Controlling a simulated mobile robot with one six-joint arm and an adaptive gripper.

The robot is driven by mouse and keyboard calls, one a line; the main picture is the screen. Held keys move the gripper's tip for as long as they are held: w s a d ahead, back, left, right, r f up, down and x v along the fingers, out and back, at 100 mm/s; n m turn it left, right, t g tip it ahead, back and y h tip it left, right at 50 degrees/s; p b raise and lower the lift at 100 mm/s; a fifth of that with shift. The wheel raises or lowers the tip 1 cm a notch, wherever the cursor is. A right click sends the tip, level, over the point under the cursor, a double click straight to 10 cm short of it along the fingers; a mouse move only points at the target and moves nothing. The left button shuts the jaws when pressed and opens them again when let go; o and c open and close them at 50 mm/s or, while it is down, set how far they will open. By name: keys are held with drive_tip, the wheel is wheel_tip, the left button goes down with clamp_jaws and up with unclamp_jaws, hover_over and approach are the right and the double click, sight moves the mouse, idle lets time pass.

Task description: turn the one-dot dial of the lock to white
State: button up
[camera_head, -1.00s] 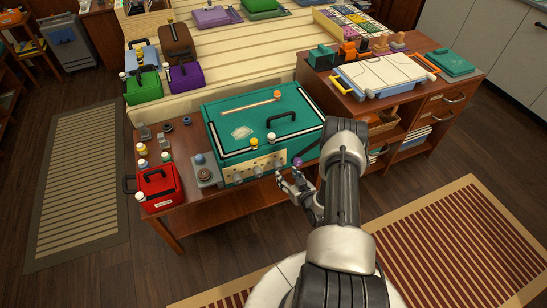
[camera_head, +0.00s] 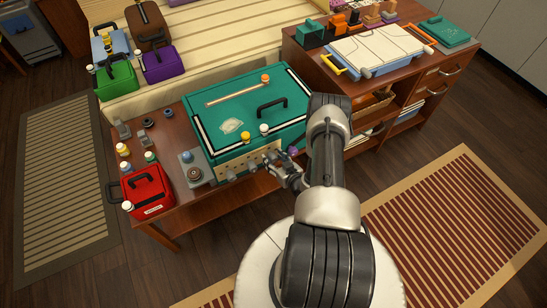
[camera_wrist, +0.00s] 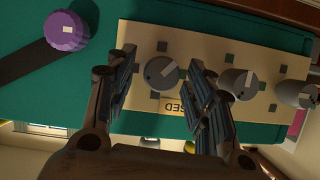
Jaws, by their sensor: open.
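The teal box (camera_head: 255,105) has a cream lock panel (camera_head: 240,163) with grey dials on its front. My gripper (camera_head: 277,160) is at the right part of this panel. In the wrist view my gripper (camera_wrist: 163,66) is open, with one finger on each side of a grey dial (camera_wrist: 161,74) with a pale pointer mark. I cannot tell whether the fingers touch it. Two more grey dials, a middle one (camera_wrist: 238,84) and an outer one (camera_wrist: 295,93), lie to the right. Dark squares surround the dials. Dots and a white mark cannot be made out.
A purple knob (camera_wrist: 66,30) sits left of the panel on a dark strip. A wooden cabinet (camera_head: 390,100) stands to the right of the teal box.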

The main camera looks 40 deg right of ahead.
drive_tip(key=shift+c, duration=0.4)
drive_tip(key=c, duration=1)
drive_tip(key=shift+o, duration=0.2)
drive_tip(key=n, duration=0.1)
drive_tip(key=n+h+p, duration=0.1)
drive_tip(key=shift+w+a+n+g+h, duration=0.1)
drive_tip(key=shift+a+n+g+h, duration=0.1)
drive_tip(key=shift+n+g+h, duration=0.1)
drive_tip(key=shift+a+n+h+p, duration=0.1)
drive_tip(key=shift+n+h+p, duration=0.2)
drive_tip(key=shift+n+h, duration=0.9)
drive_tip(key=o, duration=1)
